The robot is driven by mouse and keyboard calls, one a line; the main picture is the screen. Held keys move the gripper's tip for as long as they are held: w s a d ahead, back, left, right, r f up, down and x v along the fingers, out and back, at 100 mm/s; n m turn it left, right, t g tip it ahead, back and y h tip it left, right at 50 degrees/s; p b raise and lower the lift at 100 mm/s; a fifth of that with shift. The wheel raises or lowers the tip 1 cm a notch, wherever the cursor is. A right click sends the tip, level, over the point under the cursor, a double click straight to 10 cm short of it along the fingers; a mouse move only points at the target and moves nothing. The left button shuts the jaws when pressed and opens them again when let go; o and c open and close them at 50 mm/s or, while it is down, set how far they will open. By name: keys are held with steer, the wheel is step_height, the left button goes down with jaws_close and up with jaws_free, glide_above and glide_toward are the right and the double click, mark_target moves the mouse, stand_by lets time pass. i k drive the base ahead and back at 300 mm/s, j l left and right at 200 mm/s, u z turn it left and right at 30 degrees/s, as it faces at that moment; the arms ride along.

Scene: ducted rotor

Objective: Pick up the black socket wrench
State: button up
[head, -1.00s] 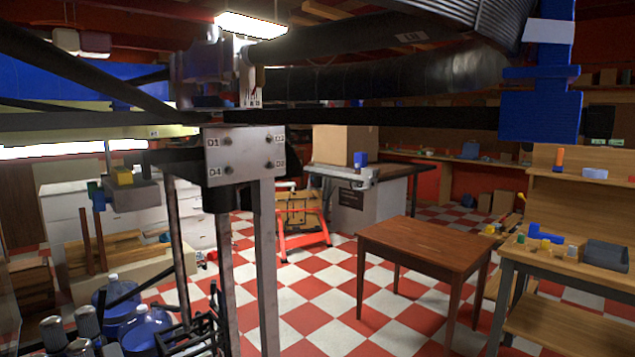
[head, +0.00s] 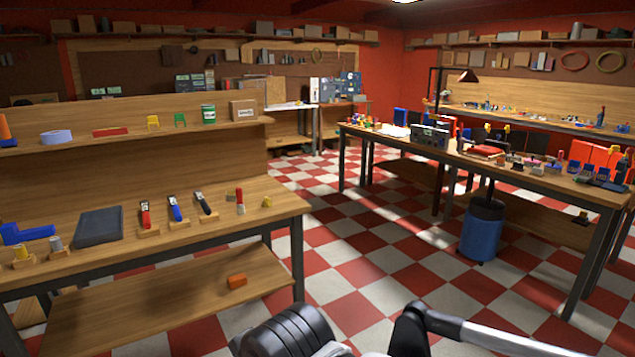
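A black-handled tool (head: 203,203), which looks like the black socket wrench, stands tilted in a small wooden block on the top of the left workbench (head: 150,255). It is right of a blue-handled tool (head: 175,208) and a red-handled tool (head: 145,215), each on a similar block. Its exact shape is too small to tell. Parts of my arm (head: 480,336) show at the bottom edge, well apart from the bench. My gripper is not visible.
A dark tray (head: 98,227) and a blue part (head: 27,233) lie left of the tools. A shelf (head: 215,124) runs behind and above them. A blue bin (head: 483,229) stands by the right table (head: 560,182). Checkered floor between is clear.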

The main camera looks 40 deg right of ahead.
mark_target(197, 193)
steer(key=i+l+z, duration=0.15)
steer(key=l+z, duration=0.25)
steer(key=i+z, duration=0.1)
steer(key=i, duration=0.35)
steer(key=i+j+z, duration=0.1)
steer(key=i, duration=0.35)
steer(key=i+j+z, duration=0.15)
steer(key=i, duration=0.3)
steer(key=i+j+z, duration=0.1)
steer(key=i, duration=0.35)
steer(key=i+j+z, duration=0.1)
steer(key=i, duration=0.35)
steer(key=j, duration=0.1)
